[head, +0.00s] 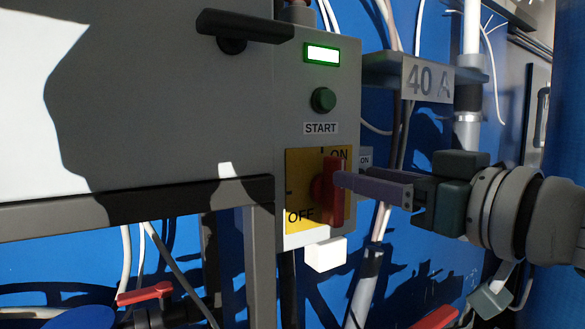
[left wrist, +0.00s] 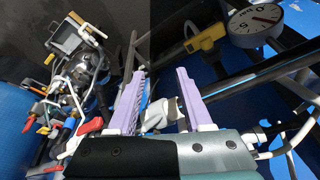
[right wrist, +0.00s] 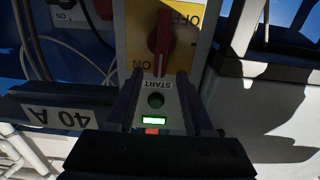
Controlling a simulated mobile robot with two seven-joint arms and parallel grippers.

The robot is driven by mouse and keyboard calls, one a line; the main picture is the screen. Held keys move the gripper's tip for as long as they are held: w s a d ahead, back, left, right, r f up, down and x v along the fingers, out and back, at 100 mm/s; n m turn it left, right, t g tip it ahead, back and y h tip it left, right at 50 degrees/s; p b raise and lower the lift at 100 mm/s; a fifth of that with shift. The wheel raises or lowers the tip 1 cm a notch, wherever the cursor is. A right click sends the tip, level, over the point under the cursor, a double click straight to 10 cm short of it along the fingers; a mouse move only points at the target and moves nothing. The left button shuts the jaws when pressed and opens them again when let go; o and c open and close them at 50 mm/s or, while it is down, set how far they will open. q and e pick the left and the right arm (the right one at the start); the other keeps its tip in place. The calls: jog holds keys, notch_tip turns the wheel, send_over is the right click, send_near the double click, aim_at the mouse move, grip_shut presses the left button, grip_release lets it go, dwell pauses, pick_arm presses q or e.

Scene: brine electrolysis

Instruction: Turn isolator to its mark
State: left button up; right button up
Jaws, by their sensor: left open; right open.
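The isolator's red handle (head: 333,192) sits on a yellow plate (head: 297,165) marked ON and OFF, on a grey control box. The handle stands about upright, its upper end by ON. My right gripper (head: 345,180) reaches in from the right, its fingertips close to the handle. In the right wrist view, seen upside down, the red handle (right wrist: 159,38) lies beyond the gap between the open fingers (right wrist: 157,80); its white-lined end points at ON. I cannot tell whether the fingers touch it. My left gripper (left wrist: 158,98) is open and away from the isolator.
A green START button (head: 323,99) and lit display (head: 322,54) are above the isolator. A 40 A plate (head: 428,80) is at right. A dark bar (head: 130,200) crosses at left. Red-handled valves, a gauge (left wrist: 256,24) and pipes surround the left gripper.

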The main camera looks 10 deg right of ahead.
aim_at(332, 191)
jog(key=x, duration=0.4)
jog(key=shift+w, duration=0.15)
grip_shut()
dwell(0.4)
